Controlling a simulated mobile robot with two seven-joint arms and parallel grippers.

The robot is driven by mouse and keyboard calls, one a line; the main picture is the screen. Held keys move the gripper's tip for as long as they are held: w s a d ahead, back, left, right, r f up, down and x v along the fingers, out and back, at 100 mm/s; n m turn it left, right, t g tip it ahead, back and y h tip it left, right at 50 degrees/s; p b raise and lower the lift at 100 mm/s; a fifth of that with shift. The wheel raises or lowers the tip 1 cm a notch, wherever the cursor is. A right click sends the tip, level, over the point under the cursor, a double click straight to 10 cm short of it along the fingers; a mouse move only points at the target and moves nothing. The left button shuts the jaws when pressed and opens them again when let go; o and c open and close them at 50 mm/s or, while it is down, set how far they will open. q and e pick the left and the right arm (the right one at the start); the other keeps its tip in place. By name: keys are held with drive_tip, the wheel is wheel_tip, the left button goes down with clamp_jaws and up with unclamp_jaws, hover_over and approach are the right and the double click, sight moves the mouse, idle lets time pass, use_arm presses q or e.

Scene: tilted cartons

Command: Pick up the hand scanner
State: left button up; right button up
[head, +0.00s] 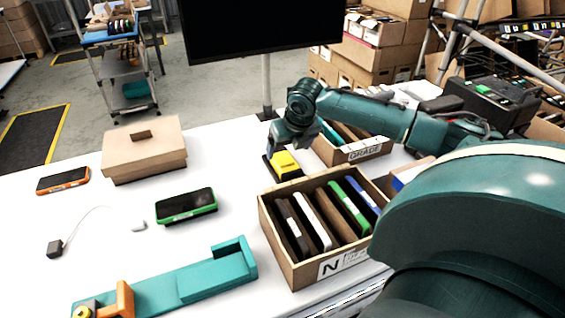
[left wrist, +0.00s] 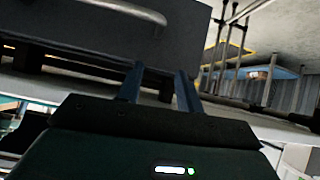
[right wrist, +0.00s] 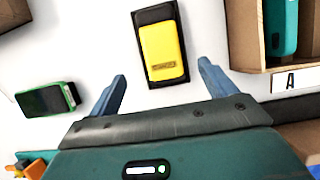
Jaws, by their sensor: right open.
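A yellow block-shaped device with a black base, which looks to be the hand scanner (head: 286,164), lies on the white table behind the front carton. In the right wrist view the scanner (right wrist: 163,50) lies just beyond and between my fingertips, apart from them. My right gripper (right wrist: 162,71) is open and empty; in the head view it (head: 280,150) hangs over the scanner and partly covers it. My left gripper (left wrist: 160,82) is open and empty in the left wrist view, facing a dark box-like surface; it does not show in the head view.
The tilted carton marked N (head: 290,268) holds several devices, close in front of the scanner. The GRADE carton (head: 368,150) stands to its right. A green-edged phone (head: 186,206), a closed cardboard box (head: 143,150), an orange-edged phone (head: 62,180) and a teal fixture (head: 175,287) lie left.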

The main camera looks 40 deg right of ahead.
sight(284, 159)
drive_tip(key=x, duration=0.7)
drive_tip(key=shift+w+d, duration=0.3)
drive_tip(key=shift+w, duration=0.05)
drive_tip(key=shift+c, duration=0.2)
drive_tip(key=shift+r, duration=0.1)
drive_tip(key=c, duration=0.9)
